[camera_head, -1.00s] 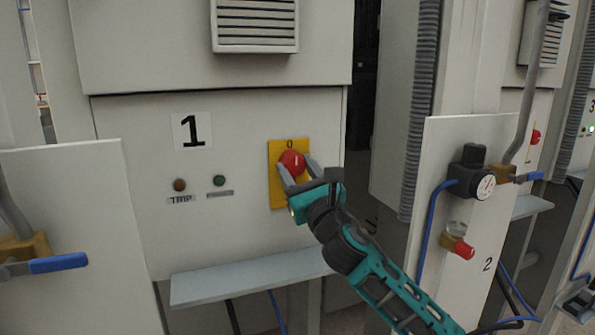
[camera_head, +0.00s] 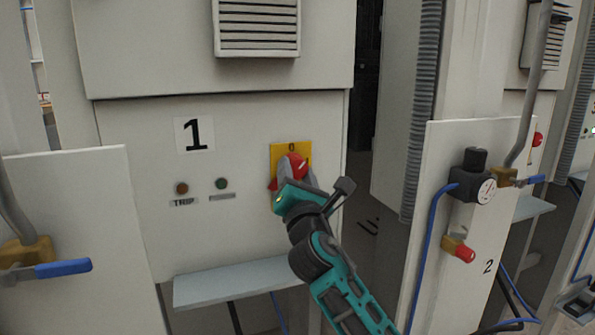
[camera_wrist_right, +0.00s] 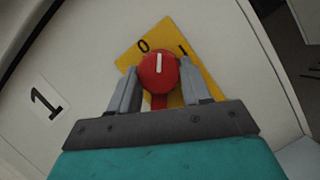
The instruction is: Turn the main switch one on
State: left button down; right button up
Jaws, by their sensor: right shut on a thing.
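The main switch of cabinet 1 is a red rotary knob (camera_head: 297,164) with a white mark, on a yellow plate (camera_head: 277,152). My right gripper (camera_head: 296,174) is at the knob and hides its lower part in the head view. In the right wrist view, the two grey fingers stand on either side of the knob (camera_wrist_right: 158,69), shut on it. There the white mark points between the 0 and the 1 on the yellow plate (camera_wrist_right: 131,58). In the head view the mark tilts to the right. My left gripper is not in view.
The panel labelled 1 (camera_head: 195,134) has a TRIP lamp (camera_head: 182,188) and a green lamp (camera_head: 221,183). A grey ledge (camera_head: 235,284) juts out below. A white panel with a gauge (camera_head: 486,190) stands to the right; another with a blue valve handle (camera_head: 63,268) to the left.

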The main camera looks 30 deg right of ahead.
jog(key=m+g, duration=0.1)
jog(key=m, duration=0.1)
jog(key=m+g+h+p, duration=0.1)
jog(key=m, duration=0.1)
jog(key=m+h, duration=0.1)
jog(key=m, duration=0.2)
jog(key=shift+a+r+g+p, duration=0.2)
jog(key=shift+r+g+p, duration=0.05)
jog(key=shift+g+p, duration=0.15)
jog(key=shift+m+g, duration=0.8)
jog(key=shift+m, duration=1.5)
jog(key=o, duration=1.1)
jog(key=shift+c, duration=0.2)
